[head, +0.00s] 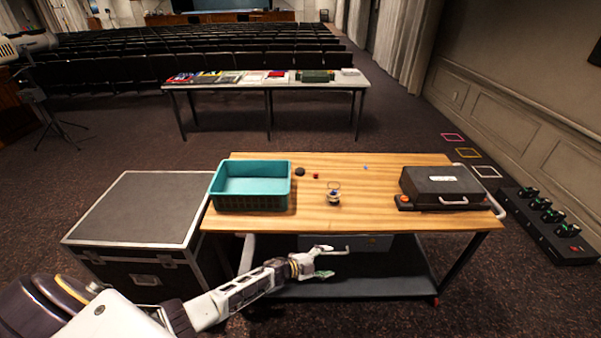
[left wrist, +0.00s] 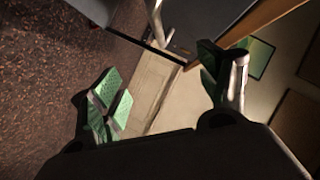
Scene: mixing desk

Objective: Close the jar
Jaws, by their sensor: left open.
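A small clear jar (head: 333,193) stands upright near the middle of the wooden table, with something dark blue inside it. Its top looks open. A small dark round piece (head: 300,171), possibly a lid, lies on the table behind and left of the jar. My left gripper (head: 328,263) is open and empty, in front of the table's near edge and apart from the jar. Its green-padded fingers spread wide in the left wrist view (left wrist: 165,95), with nothing between them. The jar does not show there. My right gripper is not in view.
A teal basket (head: 250,205) stands at the table's left. A black case (head: 442,185) lies at the right. A small red item (head: 316,176) and a blue one (head: 365,168) lie farther back. A black trunk (head: 139,210) stands left of the wooden table (head: 380,215).

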